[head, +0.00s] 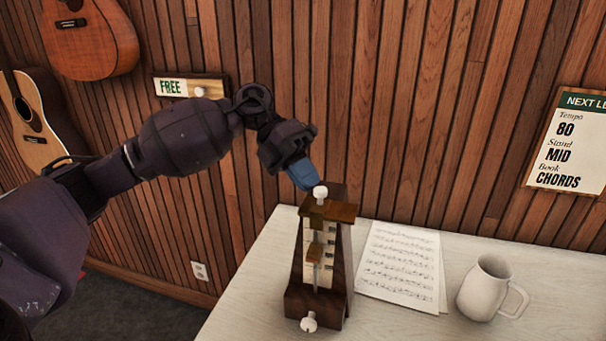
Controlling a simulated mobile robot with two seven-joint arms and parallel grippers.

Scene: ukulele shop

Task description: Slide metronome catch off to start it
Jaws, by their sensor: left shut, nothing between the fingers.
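A dark wooden metronome (338,285) stands upright on the pale table. Its pale scale, a thin rod and a brass-coloured weight (314,253) show on its front. A wooden piece with a white knob (320,192) sits at its top, and a brass-coloured piece lies across the upper front. Another white knob (309,322) is low at the front. My left gripper (305,180) is shut and empty, its blue fingertips just behind and left of the top knob; I cannot tell whether they touch it. My right gripper is out of view.
Sheet music (400,262) lies right of the metronome, and a white mug (484,288) stands farther right. The table (255,290) is bare left of the metronome. A wooden-slat wall rises behind, with a FREE slider sign (172,87), guitars (38,125) and a lesson board (568,145).

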